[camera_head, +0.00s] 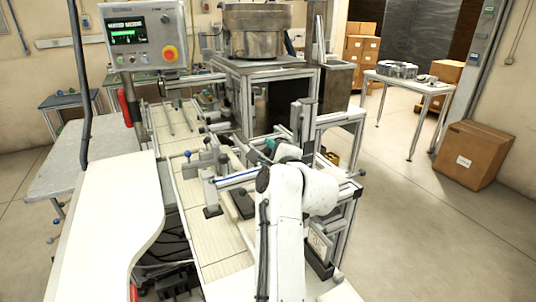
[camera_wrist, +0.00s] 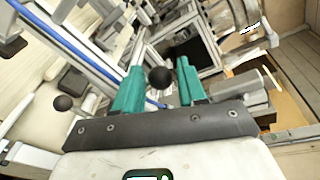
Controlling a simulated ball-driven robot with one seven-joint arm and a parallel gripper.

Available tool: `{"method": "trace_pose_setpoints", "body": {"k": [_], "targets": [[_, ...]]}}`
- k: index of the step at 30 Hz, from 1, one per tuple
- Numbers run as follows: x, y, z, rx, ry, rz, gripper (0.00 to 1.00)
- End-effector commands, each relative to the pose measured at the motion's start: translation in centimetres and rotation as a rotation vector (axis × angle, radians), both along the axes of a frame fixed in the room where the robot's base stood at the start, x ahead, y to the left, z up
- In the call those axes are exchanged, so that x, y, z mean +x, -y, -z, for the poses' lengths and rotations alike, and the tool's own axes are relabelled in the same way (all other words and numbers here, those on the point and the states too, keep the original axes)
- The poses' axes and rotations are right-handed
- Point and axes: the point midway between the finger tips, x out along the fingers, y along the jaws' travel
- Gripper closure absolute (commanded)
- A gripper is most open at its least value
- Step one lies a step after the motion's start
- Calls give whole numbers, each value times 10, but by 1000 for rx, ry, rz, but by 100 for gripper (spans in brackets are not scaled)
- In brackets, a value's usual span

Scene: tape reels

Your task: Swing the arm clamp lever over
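In the wrist view, a dark round knob (camera_wrist: 160,77) shows between the two teal fingers of my gripper (camera_wrist: 158,66). The fingers stand apart, with a gap visible on each side of the knob; how far it sits beyond the fingertips is hard to tell. The knob appears to belong to the clamp lever, but its lever arm is mostly hidden. In the head view, my gripper (camera_head: 270,147) is at the machine's right side, partly hidden by my white arm, and the knob there cannot be made out.
A second dark knob (camera_wrist: 63,103) is left of my gripper. A blue line (camera_head: 236,177) runs along the machine near my arm. Metal posts and rails crowd the slatted conveyor (camera_head: 190,187). A control box (camera_head: 143,37) stands at the back left. Open floor (camera_head: 400,215) lies right.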

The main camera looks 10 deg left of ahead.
Motion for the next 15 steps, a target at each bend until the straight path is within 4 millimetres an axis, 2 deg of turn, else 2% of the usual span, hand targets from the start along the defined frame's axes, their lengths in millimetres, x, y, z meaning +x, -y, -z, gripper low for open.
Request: {"method": "trace_pose_setpoints", "body": {"k": [1, 6, 15], "targets": [[5, 15, 2, -4, 0, 25, 58], [4, 15, 3, -5, -2, 26, 44], [3, 16, 4, -5, -3, 25, 44]]}}
